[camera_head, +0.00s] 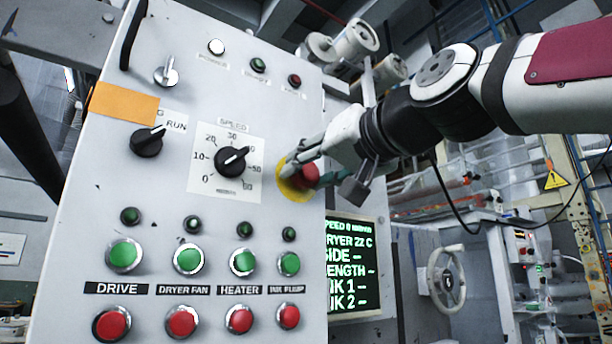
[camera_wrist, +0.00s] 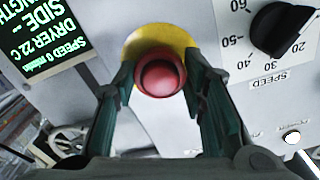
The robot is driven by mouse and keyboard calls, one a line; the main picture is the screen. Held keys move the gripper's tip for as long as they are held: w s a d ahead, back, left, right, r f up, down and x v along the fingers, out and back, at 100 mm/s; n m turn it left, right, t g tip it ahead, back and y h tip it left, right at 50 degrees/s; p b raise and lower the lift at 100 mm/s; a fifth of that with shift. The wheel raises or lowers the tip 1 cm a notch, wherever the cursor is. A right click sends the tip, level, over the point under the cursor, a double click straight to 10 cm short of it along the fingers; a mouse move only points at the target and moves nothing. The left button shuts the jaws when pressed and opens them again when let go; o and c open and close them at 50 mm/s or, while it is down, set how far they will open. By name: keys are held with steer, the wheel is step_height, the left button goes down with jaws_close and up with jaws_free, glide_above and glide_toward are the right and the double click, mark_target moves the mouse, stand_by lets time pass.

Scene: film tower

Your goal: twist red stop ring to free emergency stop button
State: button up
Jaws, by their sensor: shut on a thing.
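The red emergency stop button (camera_head: 309,175) sits on a round yellow plate (camera_head: 296,190) at the right edge of the grey control panel. My gripper (camera_head: 312,168) reaches it from the right, and its fingers hide part of the button. In the wrist view the red button (camera_wrist: 161,76) stands between my two fingers, in front of the yellow plate (camera_wrist: 150,38). The fingers of my gripper (camera_wrist: 160,78) are at either side of the button and shut on it. A separate ring cannot be told apart from the button's red head.
The panel (camera_head: 100,190) carries a speed dial (camera_head: 232,161) left of the button, a run switch (camera_head: 147,141) and rows of green and red buttons. A text screen (camera_head: 350,265) stands below right. A handwheel (camera_head: 446,279) is farther right.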

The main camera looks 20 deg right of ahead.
steer(key=shift+m, duration=1.2)
steer(key=o, duration=1.2)
steer(key=shift+c, duration=0.2)
steer(key=s+d, duration=0.2)
steer(key=s, duration=0.9)
steer(key=shift+s+d, duration=0.2)
steer(key=shift+s, duration=0.2)
